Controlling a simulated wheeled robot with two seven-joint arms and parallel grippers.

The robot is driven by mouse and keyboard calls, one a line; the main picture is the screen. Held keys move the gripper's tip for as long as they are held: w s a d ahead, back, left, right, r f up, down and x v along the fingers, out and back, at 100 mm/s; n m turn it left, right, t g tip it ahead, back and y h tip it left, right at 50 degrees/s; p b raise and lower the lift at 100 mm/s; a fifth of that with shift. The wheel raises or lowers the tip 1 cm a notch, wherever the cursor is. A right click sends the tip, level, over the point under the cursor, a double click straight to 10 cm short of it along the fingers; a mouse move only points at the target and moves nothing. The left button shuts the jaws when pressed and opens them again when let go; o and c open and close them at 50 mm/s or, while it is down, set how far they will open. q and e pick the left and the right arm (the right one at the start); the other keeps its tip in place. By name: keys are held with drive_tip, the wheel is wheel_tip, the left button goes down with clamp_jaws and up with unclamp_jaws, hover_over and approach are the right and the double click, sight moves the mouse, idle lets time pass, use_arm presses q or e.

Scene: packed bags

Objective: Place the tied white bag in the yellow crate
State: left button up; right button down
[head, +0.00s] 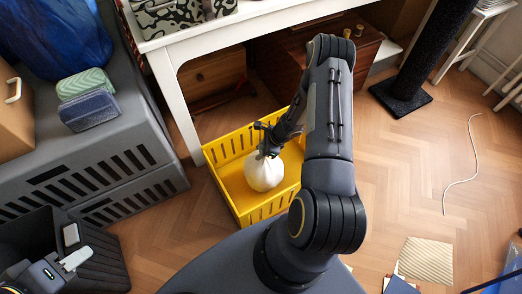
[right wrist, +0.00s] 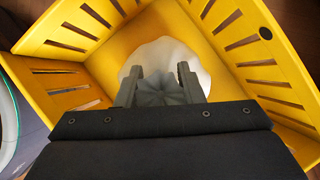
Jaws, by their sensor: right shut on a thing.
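The tied white bag (head: 264,173) is round, with its gathered neck at the top. My right gripper (head: 269,149) is shut on that neck from above. The yellow crate (head: 247,211) has slotted walls and stands on the floor. The bag is within the crate's outline, between its walls; I cannot tell if it touches the bottom. In the right wrist view, the fingers (right wrist: 160,85) are on both sides of the grey, pleated neck, with the white bag (right wrist: 160,52) below and crate walls (right wrist: 232,40) around it. My left gripper (head: 78,247) is open and empty at the lower left.
A white table (head: 165,75) stands behind the crate, with a wooden cabinet (head: 350,65) beneath. A grey slotted storage box (head: 90,165) with folded cloths (head: 88,108) is left. A black open bin (head: 95,270) is near my left gripper.

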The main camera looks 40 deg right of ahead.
drive_tip(key=shift+f+b, duration=0.55)
drive_tip(key=shift+b, duration=0.05)
drive_tip(key=c, duration=1)
unclamp_jaws()
drive_tip(key=shift+f, duration=0.1)
drive_tip(key=shift+o, duration=0.2)
